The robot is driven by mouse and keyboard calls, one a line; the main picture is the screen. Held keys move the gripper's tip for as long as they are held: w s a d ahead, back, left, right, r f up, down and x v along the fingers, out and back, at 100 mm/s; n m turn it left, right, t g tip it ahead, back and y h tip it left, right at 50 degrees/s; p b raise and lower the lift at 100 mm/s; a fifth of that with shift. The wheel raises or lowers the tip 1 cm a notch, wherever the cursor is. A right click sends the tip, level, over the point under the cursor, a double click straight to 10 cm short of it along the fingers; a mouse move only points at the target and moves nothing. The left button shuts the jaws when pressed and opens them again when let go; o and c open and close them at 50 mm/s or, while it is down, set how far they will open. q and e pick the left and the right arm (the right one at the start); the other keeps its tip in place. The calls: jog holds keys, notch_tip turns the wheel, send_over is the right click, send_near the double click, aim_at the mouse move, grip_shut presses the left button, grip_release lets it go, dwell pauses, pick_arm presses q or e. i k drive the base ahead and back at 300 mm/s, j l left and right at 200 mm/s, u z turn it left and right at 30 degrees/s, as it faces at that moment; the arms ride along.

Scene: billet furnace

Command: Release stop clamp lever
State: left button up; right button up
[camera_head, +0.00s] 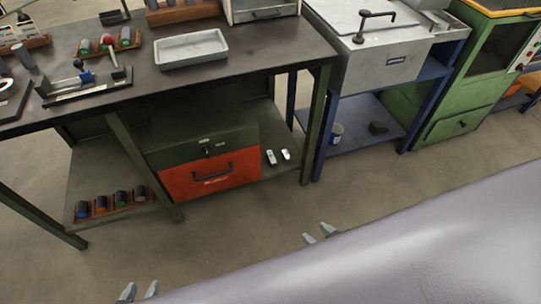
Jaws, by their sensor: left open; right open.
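A low black fixture (80,90) with a blue part (87,77) lies on the dark workbench at the left. A small lever with a dark knob (78,63) and another lever with a red knob (107,39) stand at it; I cannot tell which is the stop clamp lever. My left gripper (137,292) is at the bottom left, open, with only its fingertips showing. My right gripper (321,233) is open and empty below the bench, right of the middle. Both are well away from the fixture. A large grey-lilac surface hides the rest of them.
The workbench (120,75) also holds a grey tray (191,49) and a rack of dark cylinders (124,42). Below are an orange drawer (210,176) and a cylinder rack (110,204). A grey sink-like unit (385,60) and green machine (455,95) stand right. Floor before the bench is clear.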

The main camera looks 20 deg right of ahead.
aim_at(108, 41)
jog(key=i+u, duration=0.25)
jog(key=i, duration=0.35)
jog(key=i+l+u, duration=0.25)
jog(key=i, duration=0.4)
jog(key=j+z, duration=0.1)
jog(key=z, duration=0.55)
jog(key=j+z, duration=0.15)
jog(key=z, duration=0.2)
jog(key=k+j+z, duration=0.1)
jog(key=z, duration=0.3)
jog(key=k+j+z, duration=0.1)
jog(key=z, duration=0.25)
jog(key=k+j+z, duration=0.2)
jog(key=z, duration=0.15)
jog(key=k+j+z, duration=0.1)
jog(key=k+z, duration=0.25)
jog(key=k+j+z, duration=0.15)
jog(key=k, duration=0.55)
